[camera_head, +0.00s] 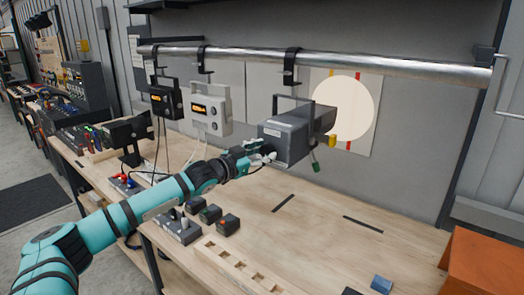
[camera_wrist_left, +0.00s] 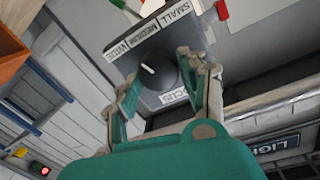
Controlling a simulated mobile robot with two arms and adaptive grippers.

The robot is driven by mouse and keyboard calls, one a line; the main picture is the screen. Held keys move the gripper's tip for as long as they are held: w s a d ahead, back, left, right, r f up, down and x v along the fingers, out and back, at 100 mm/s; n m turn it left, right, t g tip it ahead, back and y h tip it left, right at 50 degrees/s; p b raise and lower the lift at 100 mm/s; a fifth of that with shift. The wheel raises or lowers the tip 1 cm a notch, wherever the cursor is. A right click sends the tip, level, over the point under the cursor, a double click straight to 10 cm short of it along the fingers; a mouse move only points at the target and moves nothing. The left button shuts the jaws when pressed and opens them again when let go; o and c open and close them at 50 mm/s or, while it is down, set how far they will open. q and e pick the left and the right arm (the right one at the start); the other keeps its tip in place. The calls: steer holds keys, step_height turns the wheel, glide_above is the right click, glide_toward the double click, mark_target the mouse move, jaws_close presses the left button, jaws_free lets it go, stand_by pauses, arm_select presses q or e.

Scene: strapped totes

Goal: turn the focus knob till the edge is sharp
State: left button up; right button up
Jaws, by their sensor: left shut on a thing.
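The grey spotlight (camera_head: 287,138) hangs from the silver rail, aimed at the wall. It casts a pale round light spot (camera_head: 343,107) on a board with red and yellow stripes. The spot's edge looks fairly crisp, but it is small here. The dark round focus knob (camera_wrist_left: 152,70), with a white pointer line, sits on the lamp's rear face. The label beside it is partly hidden and ends in "OCUS". My left gripper (camera_head: 262,156) is at the lamp's rear, its fingers shut on the knob from both sides (camera_wrist_left: 158,74). My right gripper is out of view.
The silver rail (camera_head: 400,64) carries two other hanging units, one black (camera_head: 165,100) and one light grey (camera_head: 207,107). The wooden bench (camera_head: 320,225) is mostly clear below the lamp. An orange box (camera_head: 485,262) stands front right. Small switch boxes (camera_head: 228,223) sit near the front.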

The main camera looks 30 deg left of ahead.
arm_select(q)
steer(key=o, duration=1.2)
steer(key=shift+s+a+r, duration=0.1)
steer(key=shift+s+a, duration=0.25)
steer(key=shift+s, duration=1.6)
steer(key=shift+s+a, duration=0.3)
steer(key=shift+s, duration=1.7)
steer(key=shift+s+a+r, duration=0.1)
steer(key=shift+s+a, duration=0.25)
steer(key=shift+s, duration=1.6)
